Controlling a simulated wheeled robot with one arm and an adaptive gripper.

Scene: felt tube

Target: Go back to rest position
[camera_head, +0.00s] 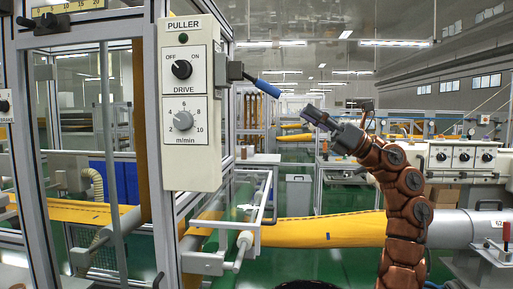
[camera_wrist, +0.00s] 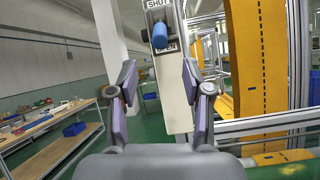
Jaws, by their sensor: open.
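My gripper (camera_head: 319,118) is in the middle of the head view, at the end of my raised copper-coloured arm. It is to the right of the blue-handled lever (camera_head: 268,88) and apart from it. In the wrist view my gripper (camera_wrist: 156,88) shows its two fingers spread wide, with nothing between them. Beyond the fingers is a light grey post with a blue knob (camera_wrist: 159,36), marked with the words SHUT and OPEN. The puller box (camera_head: 190,105) is at the left in the head view, with a DRIVE switch and a speed dial.
A yellow felt tube (camera_head: 320,231) runs low across the scene behind my arm. A metal-framed machine (camera_head: 160,240) stands at the left, with a bracket (camera_head: 240,235) jutting out. A wooden-topped bench (camera_wrist: 60,155) stands at the left in the wrist view. Green floor shows around them.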

